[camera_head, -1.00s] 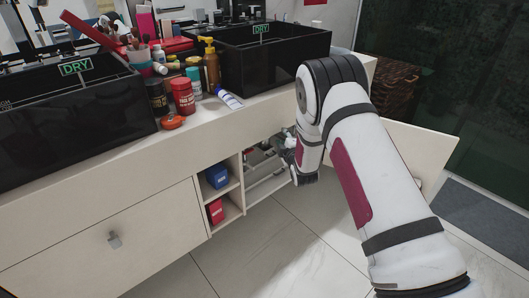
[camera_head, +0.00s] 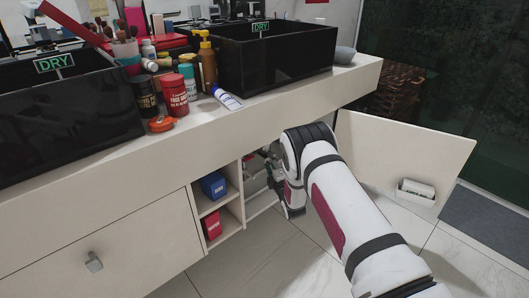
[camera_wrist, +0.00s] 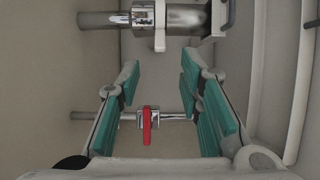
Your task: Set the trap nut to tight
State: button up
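In the wrist view, a thick chrome pipe with a collar (camera_wrist: 143,14) crosses the top. A pale tab hangs below the collar; this looks like the trap nut, but I cannot tell how tight it is. A thinner chrome pipe with a red-handled valve (camera_wrist: 147,125) lies lower, seen between the fingers. My gripper (camera_wrist: 160,80) is open and empty, its teal-padded fingers pointing toward the pipework, with the collar beyond the fingertips. In the head view, my arm reaches into the open cabinet under the right sink, and the gripper is mostly hidden there.
The open cabinet door (camera_head: 405,155) stands right of my arm. Shelves with a blue box (camera_head: 213,185) and a red box (camera_head: 212,226) are left of the opening. Black sinks (camera_head: 275,62) and bottles stand on the counter above. Tiled floor in front is clear.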

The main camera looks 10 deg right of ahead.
jog(key=w+a+b, duration=0.1)
jog(key=w+b, duration=0.2)
jog(key=w, duration=0.6)
jog(key=shift+w+a+b, duration=0.25)
jog(key=shift+a+b, duration=0.05)
jog(key=shift+a, duration=0.05)
grip_shut()
